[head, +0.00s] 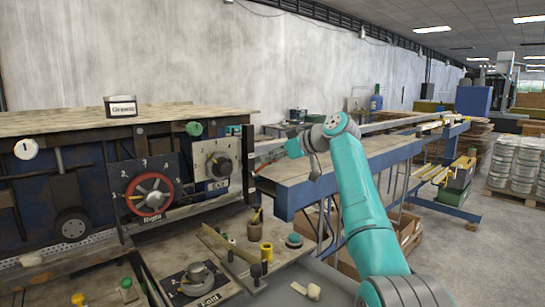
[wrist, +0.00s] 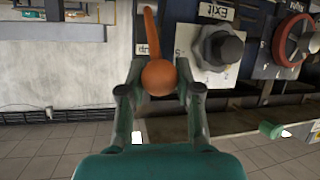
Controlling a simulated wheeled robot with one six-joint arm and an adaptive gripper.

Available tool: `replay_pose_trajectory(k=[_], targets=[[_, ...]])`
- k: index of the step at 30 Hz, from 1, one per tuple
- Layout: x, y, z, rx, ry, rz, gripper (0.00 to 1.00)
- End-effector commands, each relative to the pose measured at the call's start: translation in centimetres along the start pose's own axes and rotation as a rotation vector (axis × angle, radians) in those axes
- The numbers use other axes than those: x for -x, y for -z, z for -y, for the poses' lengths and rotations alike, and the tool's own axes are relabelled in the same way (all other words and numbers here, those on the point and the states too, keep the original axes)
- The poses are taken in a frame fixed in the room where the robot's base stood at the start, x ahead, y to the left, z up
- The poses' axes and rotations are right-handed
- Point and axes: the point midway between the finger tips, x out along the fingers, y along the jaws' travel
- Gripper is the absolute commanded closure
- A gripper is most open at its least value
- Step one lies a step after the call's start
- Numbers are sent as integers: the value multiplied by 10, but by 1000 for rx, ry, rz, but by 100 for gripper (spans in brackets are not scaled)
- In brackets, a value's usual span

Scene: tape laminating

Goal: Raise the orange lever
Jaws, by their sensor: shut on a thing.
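The orange lever (wrist: 150,35) shows in the wrist view as a slim bar running up from a round orange knob (wrist: 158,77). My gripper (wrist: 159,72) has one finger on each side of this knob and is shut on it. In the head view my gripper (head: 270,158) is at the right end of the machine front, beside the dark upright post. The lever is small and partly covered by my gripper there, so its angle is hard to read.
A grey knob on a pale plate (head: 218,165) and a red handwheel (head: 148,196) are left of my gripper. A blue-edged table (head: 330,172) runs back to the right. Below are a lower shelf with small fittings and a Fold dial (head: 197,281).

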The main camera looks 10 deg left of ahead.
Motion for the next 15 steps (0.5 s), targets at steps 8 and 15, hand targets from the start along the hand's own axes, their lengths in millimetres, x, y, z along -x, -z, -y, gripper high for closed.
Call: replay_pose_trajectory(k=[8,15], targets=[[1,-1,-2,0,-6,-1,44],[0,-1,-1,0,-3,0,41]])
